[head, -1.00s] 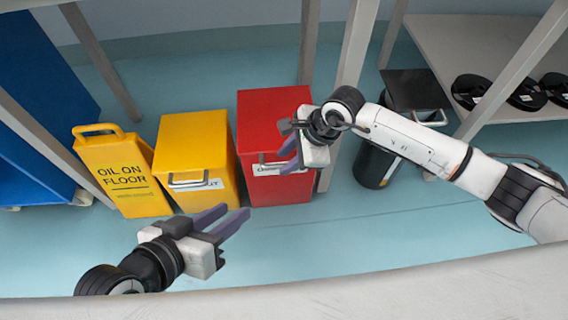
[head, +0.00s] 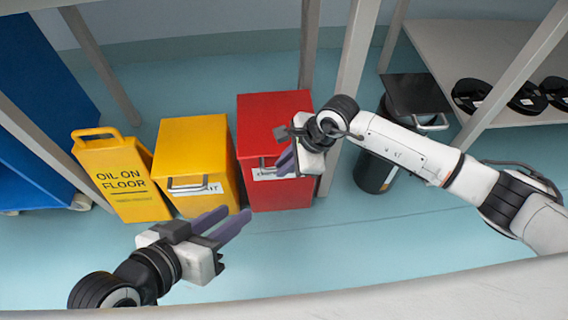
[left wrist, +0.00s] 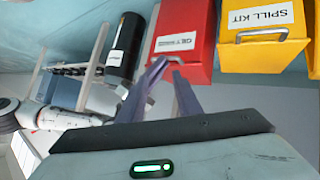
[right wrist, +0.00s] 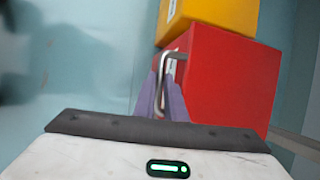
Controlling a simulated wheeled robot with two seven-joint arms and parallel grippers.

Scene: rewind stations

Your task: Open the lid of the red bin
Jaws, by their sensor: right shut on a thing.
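The red bin (head: 255,112) stands on the floor in the middle of the head view, its lid looking closed. A grey bar handle and white label are on its front; the red bin also shows in the left wrist view (left wrist: 188,25) and right wrist view (right wrist: 230,85). My right gripper (head: 286,161) is at the bin's front, shut on the bar handle (right wrist: 168,88), which runs between its purple fingers in the right wrist view. The right gripper partly hides the bin's front in the head view. My left gripper (head: 238,219) is open and empty, in front of the bins.
A yellow spill kit bin (head: 190,140) stands just left of the red bin, with a yellow oil-on-floor sign (head: 118,172) beyond it. A black bin (head: 374,171) stands to the right, behind a grey post (head: 355,45). Floor in front is clear.

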